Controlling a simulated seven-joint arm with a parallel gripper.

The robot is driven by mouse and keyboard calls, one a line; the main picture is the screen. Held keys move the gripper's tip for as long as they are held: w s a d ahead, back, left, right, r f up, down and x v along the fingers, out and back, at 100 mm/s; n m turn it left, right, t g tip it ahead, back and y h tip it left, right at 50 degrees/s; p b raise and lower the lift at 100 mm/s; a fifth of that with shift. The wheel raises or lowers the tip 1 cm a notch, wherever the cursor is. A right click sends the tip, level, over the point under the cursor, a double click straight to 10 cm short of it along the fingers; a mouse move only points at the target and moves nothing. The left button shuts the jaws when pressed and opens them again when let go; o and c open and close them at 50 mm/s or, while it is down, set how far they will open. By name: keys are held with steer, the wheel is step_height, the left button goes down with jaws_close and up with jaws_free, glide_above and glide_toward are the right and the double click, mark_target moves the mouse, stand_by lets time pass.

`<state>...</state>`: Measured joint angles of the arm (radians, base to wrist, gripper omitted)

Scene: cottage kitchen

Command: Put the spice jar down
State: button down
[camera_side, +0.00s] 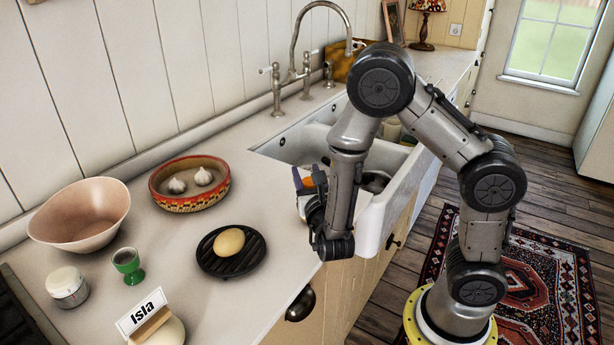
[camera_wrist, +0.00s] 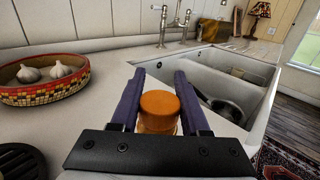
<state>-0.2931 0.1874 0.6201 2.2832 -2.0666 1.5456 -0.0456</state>
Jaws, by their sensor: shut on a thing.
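The spice jar has an orange lid (camera_wrist: 160,104) and sits between the two purple fingers of my gripper (camera_wrist: 156,92) in the wrist view. My gripper is shut on it. In the side view the orange top of the spice jar (camera_side: 309,182) shows beside my gripper (camera_side: 305,182), near the counter's front edge by the sink. Most of the jar's body is hidden by my gripper and arm. I cannot tell whether its base touches the counter (camera_side: 272,212).
A white sink (camera_side: 378,222) lies just beyond my gripper. A patterned bowl with garlic (camera_side: 190,206) stands to the left, and a black trivet (camera_side: 252,268) holds a yellow egg-shaped thing (camera_side: 229,242). A pink bowl (camera_side: 80,238), green egg cup (camera_side: 127,264), lidded jar (camera_side: 67,286) and "Isla" card (camera_side: 143,310) stand further left.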

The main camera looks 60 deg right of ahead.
steer(key=shift+f, duration=0.25)
steer(key=shift+f, duration=0.15)
steer(key=shift+c, duration=2)
jaws_free()
